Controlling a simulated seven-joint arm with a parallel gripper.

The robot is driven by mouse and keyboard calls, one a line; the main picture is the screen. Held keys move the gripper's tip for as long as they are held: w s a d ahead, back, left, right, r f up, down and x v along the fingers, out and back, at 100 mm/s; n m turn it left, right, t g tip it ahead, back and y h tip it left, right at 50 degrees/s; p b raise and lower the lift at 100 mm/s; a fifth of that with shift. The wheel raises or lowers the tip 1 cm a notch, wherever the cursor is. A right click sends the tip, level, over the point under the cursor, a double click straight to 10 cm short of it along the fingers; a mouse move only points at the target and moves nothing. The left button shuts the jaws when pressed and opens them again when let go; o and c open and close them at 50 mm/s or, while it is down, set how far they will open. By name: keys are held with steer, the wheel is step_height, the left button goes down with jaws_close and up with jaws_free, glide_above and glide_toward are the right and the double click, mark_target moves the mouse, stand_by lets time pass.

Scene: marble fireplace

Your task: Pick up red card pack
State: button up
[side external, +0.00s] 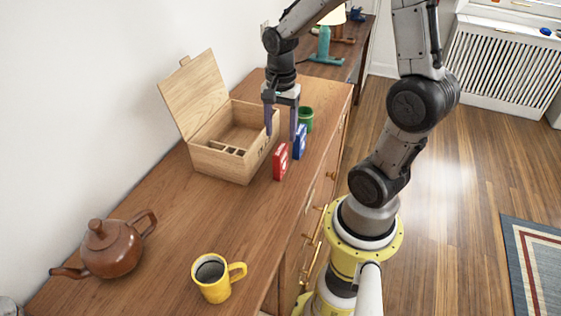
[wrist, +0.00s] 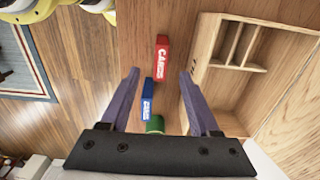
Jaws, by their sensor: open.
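The red card pack (side external: 280,161) stands upright on the wooden cabinet top, in front of the open wooden box. It also shows in the wrist view (wrist: 161,61), beyond my fingertips and between their lines. The blue card pack (side external: 300,142) stands just behind it, and in the wrist view (wrist: 147,92) it lies between my fingers, nearer the left one. My gripper (side external: 281,137) is open and empty, pointing down over the cabinet near the packs. It also shows in the wrist view (wrist: 159,73). Whether its fingertips are level with the packs is hard to tell.
The open wooden box (side external: 222,163) with its lid up is close to my gripper's left. A green cup (side external: 306,119) stands behind the packs. A yellow mug (side external: 212,279) and a brown teapot (side external: 112,249) stand at the near end. The cabinet top (side external: 190,215) between them is clear.

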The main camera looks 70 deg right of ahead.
mark_target(281, 149)
steer(key=shift+d+f, duration=0.1)
steer(key=shift+f, duration=3.85)
jaws_close()
